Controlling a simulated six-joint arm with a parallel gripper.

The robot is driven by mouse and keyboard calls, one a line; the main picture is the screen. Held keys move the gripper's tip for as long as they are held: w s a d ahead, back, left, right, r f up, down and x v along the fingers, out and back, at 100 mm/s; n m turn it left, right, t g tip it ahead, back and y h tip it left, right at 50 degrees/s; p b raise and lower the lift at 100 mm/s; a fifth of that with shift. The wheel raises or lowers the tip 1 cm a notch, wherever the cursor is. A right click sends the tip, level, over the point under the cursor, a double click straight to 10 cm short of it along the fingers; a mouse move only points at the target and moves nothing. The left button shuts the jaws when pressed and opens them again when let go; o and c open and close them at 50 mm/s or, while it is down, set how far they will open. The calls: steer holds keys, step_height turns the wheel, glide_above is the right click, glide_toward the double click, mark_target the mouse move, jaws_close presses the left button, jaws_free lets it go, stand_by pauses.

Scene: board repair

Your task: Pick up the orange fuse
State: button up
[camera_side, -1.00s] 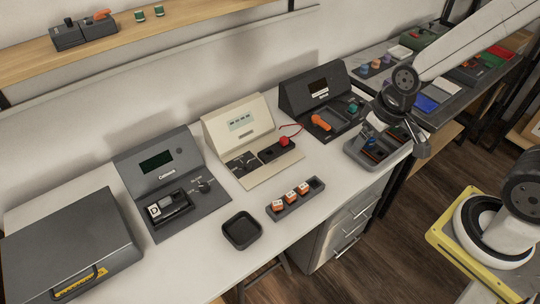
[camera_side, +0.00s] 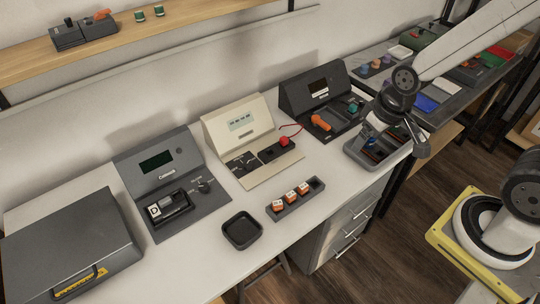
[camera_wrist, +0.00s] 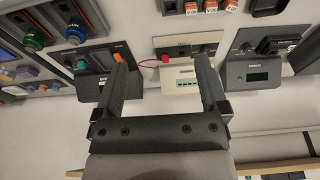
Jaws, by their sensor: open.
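Three small orange-and-white blocks, which look like the fuses, sit in a row in a dark rack (camera_side: 318,185) on the white table in the side view. They are a left one (camera_side: 278,204), a middle one (camera_side: 291,196) and a right one (camera_side: 304,188). In the wrist view they show at the top edge, partly cut off: one block (camera_wrist: 191,7), a second (camera_wrist: 210,5) and a third (camera_wrist: 231,5). My gripper (camera_wrist: 161,58) is open and empty, its two fingers wide apart. In the side view it hangs near the right end of the table, away from the rack.
An empty dark square tray (camera_side: 242,230) stands left of the rack. Behind are a grey device (camera_side: 160,165), a cream device (camera_side: 240,125) with a red plug, and a dark device (camera_side: 315,85) with an orange handle. A grey case (camera_side: 70,240) lies at the left.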

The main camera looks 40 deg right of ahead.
steer(key=shift+c, duration=1.3)
steer(key=m+g+y, duration=0.3)
steer(key=m+y, duration=0.2)
steer(key=m, duration=1.3)
glide_toward(291, 194)
steer(key=a+f, duration=0.1)
steer(key=shift+s+a+f+h, duration=0.15)
steer(key=shift+a+f, duration=0.2)
steer(key=shift+f, duration=0.3)
steer(key=shift+s+a+f+h, duration=0.15)
steer(key=shift+a+f, duration=0.2)
steer(key=shift+f, duration=0.3)
steer(key=shift+w, duration=0.1)
steer(key=shift+x, duration=2.55)
